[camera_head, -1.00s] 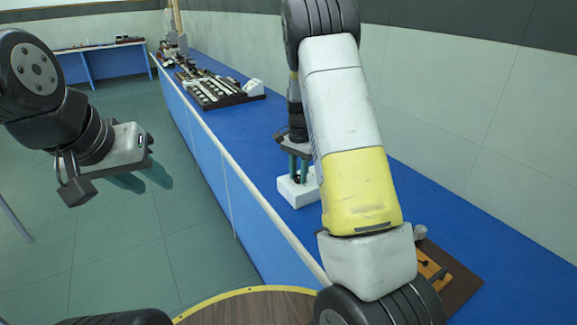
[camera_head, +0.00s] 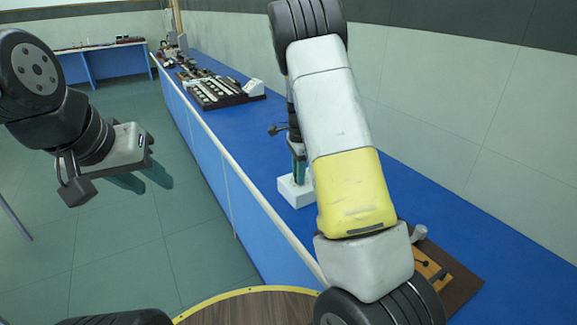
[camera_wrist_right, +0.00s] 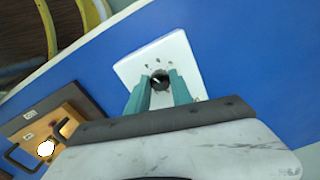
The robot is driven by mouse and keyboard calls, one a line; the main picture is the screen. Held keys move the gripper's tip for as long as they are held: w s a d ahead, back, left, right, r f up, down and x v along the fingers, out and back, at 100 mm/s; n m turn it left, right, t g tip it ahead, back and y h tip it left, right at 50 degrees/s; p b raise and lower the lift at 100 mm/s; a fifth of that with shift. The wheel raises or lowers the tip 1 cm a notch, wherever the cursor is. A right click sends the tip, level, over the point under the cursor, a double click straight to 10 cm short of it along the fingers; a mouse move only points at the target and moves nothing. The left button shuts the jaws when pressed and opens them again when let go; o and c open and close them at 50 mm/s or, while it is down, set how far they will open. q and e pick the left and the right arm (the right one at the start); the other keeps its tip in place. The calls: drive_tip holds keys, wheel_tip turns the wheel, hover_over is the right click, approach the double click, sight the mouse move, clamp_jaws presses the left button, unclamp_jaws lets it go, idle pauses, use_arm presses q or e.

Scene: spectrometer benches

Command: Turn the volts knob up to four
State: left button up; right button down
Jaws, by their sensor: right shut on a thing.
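The white box (camera_head: 294,191) stands on the blue bench, partly hidden behind my right arm in the head view. In the right wrist view its white top face (camera_wrist_right: 152,63) carries a dark round knob (camera_wrist_right: 159,80) with a pale pointer line and small marks around it. My right gripper (camera_wrist_right: 160,86) is shut on the knob, with one teal finger on each side. In the head view the right gripper (camera_head: 299,172) points down onto the box. My left gripper (camera_head: 142,182) hangs over the floor, away from the bench, its teal fingers apart and nothing between them.
A wooden board with fittings (camera_head: 440,272) lies on the bench near my right arm; it also shows in the right wrist view (camera_wrist_right: 50,125). A dark rack of parts (camera_head: 215,92) stands further along the blue bench (camera_head: 262,150). The bench between rack and box is clear.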

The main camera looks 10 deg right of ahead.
idle(0.4)
drive_tip(key=c, duration=1.1)
unclamp_jaws()
wheel_tip(320, 180, up, 7)
drive_tip(key=shift+f, duration=0.1)
drive_tip(key=shift+r, duration=0.5)
